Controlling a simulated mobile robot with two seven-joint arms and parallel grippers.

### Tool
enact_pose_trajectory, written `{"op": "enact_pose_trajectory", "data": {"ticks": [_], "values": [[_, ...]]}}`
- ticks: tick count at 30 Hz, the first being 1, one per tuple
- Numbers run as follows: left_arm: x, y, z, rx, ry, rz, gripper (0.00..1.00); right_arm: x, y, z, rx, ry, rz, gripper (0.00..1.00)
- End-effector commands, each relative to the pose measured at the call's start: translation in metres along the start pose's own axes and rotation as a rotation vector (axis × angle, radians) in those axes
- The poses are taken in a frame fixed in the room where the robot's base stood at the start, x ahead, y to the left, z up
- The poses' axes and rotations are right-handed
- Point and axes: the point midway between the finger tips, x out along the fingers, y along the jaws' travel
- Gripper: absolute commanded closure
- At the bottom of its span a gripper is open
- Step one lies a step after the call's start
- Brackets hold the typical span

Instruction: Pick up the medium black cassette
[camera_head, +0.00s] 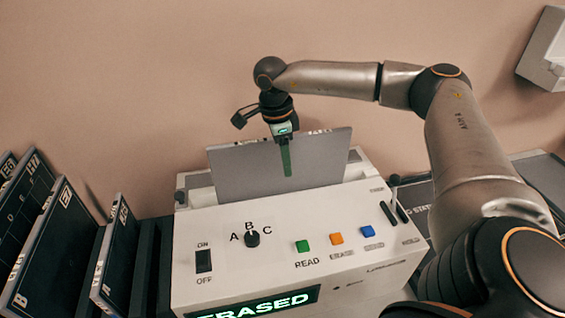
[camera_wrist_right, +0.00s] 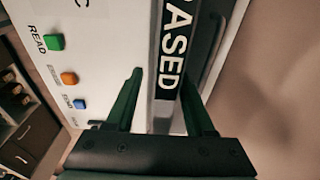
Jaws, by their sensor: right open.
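A wide cassette (camera_head: 240,170) stands upright in the top slot of the white machine (camera_head: 215,225). Its broad face looks grey in the head view. Contact cannot be told. My left gripper is not in view.
Black labelled cassettes (camera_head: 45,245) stand in racks at the left; one narrower (camera_head: 118,250) is nearest the machine. The machine front has a dial (camera_head: 252,239), coloured buttons (camera_head: 336,239) and an "ERASED" display (camera_head: 255,303). A lever (camera_head: 394,190) stands at its right. The wall is close behind.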

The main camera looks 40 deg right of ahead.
Motion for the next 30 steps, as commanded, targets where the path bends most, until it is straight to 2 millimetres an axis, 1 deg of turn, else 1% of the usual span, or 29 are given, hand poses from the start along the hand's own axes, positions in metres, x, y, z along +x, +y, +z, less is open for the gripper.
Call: {"op": "enact_pose_trajectory", "data": {"ticks": [3,15,18,30], "values": [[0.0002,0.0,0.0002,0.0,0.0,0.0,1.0,0.0001,0.0001,-0.0001,0.0,0.0,0.0,0.46],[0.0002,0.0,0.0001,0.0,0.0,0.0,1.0,-0.0004,0.0001,0.0,0.0,0.0,0.001,0.91],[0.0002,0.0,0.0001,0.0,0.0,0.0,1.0,-0.0004,0.0001,0.0,0.0,0.0,0.001,1.0],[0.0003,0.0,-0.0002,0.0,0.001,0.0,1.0,-0.0006,0.0,0.0,0.0,0.0,0.001,1.0]]}}
